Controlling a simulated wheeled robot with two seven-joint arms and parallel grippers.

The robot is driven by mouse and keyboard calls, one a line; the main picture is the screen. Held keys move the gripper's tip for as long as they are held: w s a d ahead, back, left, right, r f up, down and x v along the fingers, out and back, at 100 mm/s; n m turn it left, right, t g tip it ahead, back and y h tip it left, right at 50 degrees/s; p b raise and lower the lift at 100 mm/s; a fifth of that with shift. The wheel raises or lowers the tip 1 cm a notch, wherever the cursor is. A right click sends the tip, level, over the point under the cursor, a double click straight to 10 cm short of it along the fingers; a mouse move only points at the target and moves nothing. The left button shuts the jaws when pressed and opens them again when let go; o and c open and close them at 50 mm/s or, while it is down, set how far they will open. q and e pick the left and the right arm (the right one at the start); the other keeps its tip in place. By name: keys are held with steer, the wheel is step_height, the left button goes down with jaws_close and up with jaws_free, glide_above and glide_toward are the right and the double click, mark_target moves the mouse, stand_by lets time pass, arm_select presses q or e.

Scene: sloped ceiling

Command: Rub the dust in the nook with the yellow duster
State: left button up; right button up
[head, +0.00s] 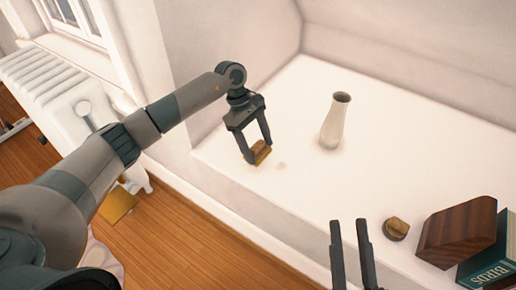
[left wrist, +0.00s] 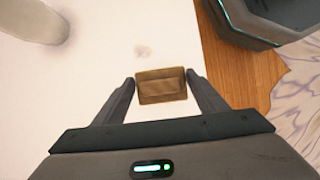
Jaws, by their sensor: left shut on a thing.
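My left gripper (head: 254,150) is shut on the yellow duster (head: 263,153), a small brownish-yellow block. In the left wrist view the duster (left wrist: 161,86) sits between the two fingertips. It is at or just above the white ledge of the nook; I cannot tell whether it touches. A faint grey dust smudge (head: 281,165) lies on the ledge just right of the duster. The smudge (left wrist: 143,51) also shows beyond the duster in the left wrist view, apart from it. My right gripper (head: 349,222) is open and empty at the bottom of the head view.
A pale vase (head: 334,125) stands on the ledge, right of and behind the smudge. A small round dish with a brown lump (head: 396,228), a wooden block (head: 456,232) and a teal book (head: 490,262) are at the right. A white radiator (head: 60,85) stands left.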

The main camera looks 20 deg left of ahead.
arm_select(q)
steer(key=shift+r+p, duration=0.3)
steer(key=shift+r, duration=0.5)
steer(key=shift+r+p, duration=0.3)
steer(key=shift+r, duration=0.4)
steer(key=shift+r+p, duration=0.4)
steer(key=shift+r, duration=0.5)
arm_select(e)
step_height(320, 180, down, 8)
steer(key=w+g+h, duration=0.2)
steer(key=g, duration=0.2)
steer(key=shift+w+d+r, duration=0.15)
steer(key=shift+d+r, duration=0.05)
steer(key=shift+r, duration=0.05)
arm_select(q)
steer(key=shift+s, duration=0.15)
